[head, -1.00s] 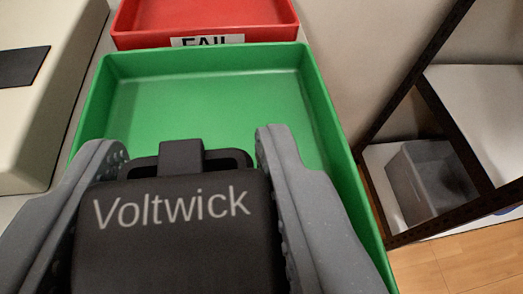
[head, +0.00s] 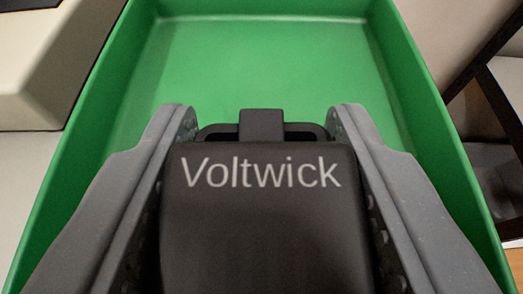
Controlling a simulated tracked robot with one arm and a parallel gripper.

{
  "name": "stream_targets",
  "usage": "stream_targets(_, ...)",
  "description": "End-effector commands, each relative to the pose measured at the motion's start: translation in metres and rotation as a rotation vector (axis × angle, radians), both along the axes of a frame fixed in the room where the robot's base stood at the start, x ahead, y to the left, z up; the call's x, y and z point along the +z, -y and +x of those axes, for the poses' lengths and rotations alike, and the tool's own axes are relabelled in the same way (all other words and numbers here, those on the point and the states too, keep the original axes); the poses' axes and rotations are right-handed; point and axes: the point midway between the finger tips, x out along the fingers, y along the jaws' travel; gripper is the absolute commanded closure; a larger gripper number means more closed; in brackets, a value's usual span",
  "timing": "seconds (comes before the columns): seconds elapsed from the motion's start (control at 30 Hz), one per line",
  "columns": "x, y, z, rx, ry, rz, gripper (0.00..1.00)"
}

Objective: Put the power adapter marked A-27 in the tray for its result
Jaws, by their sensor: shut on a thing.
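A black power adapter (head: 264,225) with the word "Voltwick" on its face is held between the two grey fingers of my gripper (head: 262,130). A marking A-27 is not visible on the side I see. The green tray (head: 425,110) fills most of the view, its walls running up both sides. The adapter and my gripper are over the tray, in line with its middle. The tray's floor ahead of the adapter looks empty. I cannot tell how high the adapter is above the floor, and the part of the tray beneath it is hidden.
A pale beige device (head: 60,60) stands to the left of the tray, close to its wall. At the right, beyond the tray wall, a dark rack frame (head: 490,50) with light shelves shows. The wooden floor peeks out at the right edge.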

Motion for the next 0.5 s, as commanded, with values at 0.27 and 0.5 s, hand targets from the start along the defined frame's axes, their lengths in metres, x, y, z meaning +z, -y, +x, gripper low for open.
stream_targets(0.27,-0.016,-0.001,-0.003,0.001,-0.019,0.004,0.87)
stream_targets(0.5,-0.022,-0.002,-0.005,0.001,-0.031,0.006,0.38)
